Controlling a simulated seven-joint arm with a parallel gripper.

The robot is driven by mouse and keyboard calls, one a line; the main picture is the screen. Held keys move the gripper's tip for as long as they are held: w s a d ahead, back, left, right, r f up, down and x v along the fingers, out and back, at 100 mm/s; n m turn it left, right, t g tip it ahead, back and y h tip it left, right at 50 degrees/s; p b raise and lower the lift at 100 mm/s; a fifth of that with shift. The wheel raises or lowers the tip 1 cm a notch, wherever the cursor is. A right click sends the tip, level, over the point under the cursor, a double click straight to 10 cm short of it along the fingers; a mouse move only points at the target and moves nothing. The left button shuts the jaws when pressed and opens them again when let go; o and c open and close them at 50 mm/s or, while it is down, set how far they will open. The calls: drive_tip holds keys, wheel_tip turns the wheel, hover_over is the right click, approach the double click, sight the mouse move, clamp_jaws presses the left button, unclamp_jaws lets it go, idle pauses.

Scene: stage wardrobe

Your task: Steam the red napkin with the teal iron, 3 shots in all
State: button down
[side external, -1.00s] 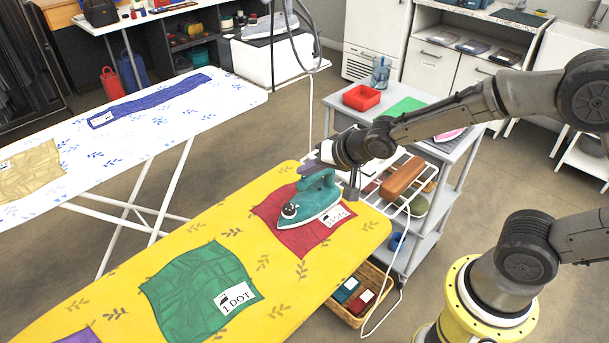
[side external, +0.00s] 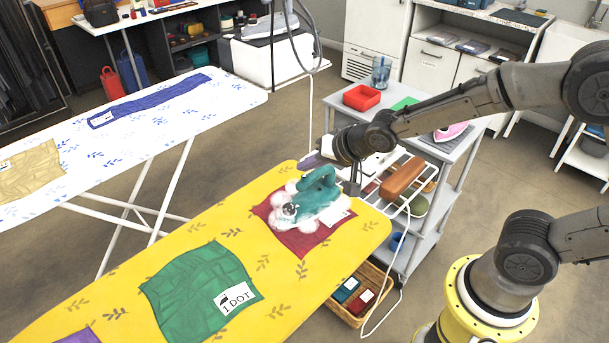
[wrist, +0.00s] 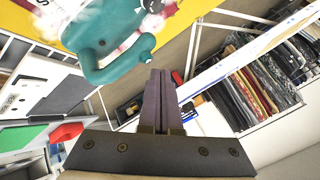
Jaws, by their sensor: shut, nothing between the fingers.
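The red napkin (side external: 300,242) lies on the yellow ironing board, with a white label (side external: 334,217) at its right part, partly covered by steam. The teal iron (side external: 318,187) rests flat on the napkin, its nose to the lower left. White steam puffs (side external: 272,215) surround its base. My gripper (side external: 353,187) is just right of the iron's rear end, fingers pointing down. In the wrist view the dark fingers (wrist: 160,76) are together and empty, beside the teal iron (wrist: 105,35). I cannot tell whether they touch it.
A green napkin (side external: 190,290) labelled "1 DOT" lies nearer on the yellow board (side external: 110,290). A basket (side external: 340,312) sits below.

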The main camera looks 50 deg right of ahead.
drive_tip(key=shift+r, duration=0.1)
wheel_tip(320, 180, up, 5)
drive_tip(key=shift+f, duration=0.1)
idle(0.7)
idle(2.4)
drive_tip(key=r+m, duration=0.1)
drive_tip(key=m, duration=0.4)
drive_tip(key=r+m, duration=0.1)
drive_tip(key=m, duration=0.5)
drive_tip(key=r+m+y, duration=0.1)
drive_tip(key=r+m, duration=0.1)
drive_tip(key=m, duration=0.4)
drive_tip(key=shift+d, duration=0.35)
drive_tip(key=shift+f, duration=0.15)
